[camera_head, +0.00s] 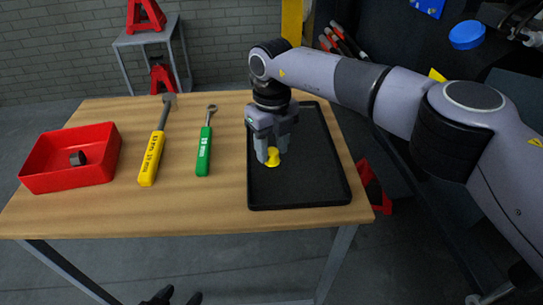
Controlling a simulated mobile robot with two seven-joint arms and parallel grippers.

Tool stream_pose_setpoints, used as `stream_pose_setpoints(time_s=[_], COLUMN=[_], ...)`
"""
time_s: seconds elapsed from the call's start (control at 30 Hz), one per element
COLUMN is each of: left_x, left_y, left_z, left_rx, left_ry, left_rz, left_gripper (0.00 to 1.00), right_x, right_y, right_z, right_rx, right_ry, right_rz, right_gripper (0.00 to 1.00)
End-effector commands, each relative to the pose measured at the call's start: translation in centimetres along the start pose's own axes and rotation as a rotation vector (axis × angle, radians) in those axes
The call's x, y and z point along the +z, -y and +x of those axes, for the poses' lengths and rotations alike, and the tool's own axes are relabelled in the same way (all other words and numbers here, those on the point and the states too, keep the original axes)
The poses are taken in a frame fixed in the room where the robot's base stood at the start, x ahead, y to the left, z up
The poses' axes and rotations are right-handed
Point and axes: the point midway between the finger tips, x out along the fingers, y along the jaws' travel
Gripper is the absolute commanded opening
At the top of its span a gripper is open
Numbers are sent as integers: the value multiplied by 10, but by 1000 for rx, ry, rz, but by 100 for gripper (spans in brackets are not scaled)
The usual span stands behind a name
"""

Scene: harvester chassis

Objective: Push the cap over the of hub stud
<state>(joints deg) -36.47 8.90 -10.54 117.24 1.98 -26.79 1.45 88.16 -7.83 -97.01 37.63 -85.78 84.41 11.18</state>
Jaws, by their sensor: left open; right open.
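A small yellow piece, which looks like the cap (273,160), sits low over the black tray (300,195) on the wooden table. My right gripper (271,158) points down at it, open, with its fingers beside the yellow piece. The fingers hide part of it, and I cannot tell whether they touch it. A dark machine part (525,35) shows at the far upper right, cut by the frame edge; I cannot make out a hub stud there.
A red bin (50,182) with a small dark metal piece (77,158) stands at the table's left. A yellow-handled tool (152,160) and a green-handled wrench (204,152) lie between bin and tray. A blue round object (467,35) is at the upper right.

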Motion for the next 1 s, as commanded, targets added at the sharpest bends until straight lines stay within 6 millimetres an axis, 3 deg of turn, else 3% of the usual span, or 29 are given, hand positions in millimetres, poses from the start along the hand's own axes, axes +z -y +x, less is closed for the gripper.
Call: stream_pose_setpoints(time_s=[0.27,0.37,0.4,0.67,1.0], left_x=[0,-1,-1,-4,-22], left_y=[0,0,0,0,-3], left_z=[0,0,0,-2,-15], left_rx=[1,1,1,1,0], left_ry=[-3,-5,-5,-4,-5], left_rz=[1,1,1,-1,-10], left_gripper=[61,61,61,61,61], right_x=[0,0,0,0,0], right_y=[0,0,0,0,0], right_z=[0,0,0,-6,-40], right_rx=[0,0,0,0,1], right_ry=[0,0,0,0,0], right_rz=[0,0,0,0,0], right_gripper=[43,17,13,13,13])
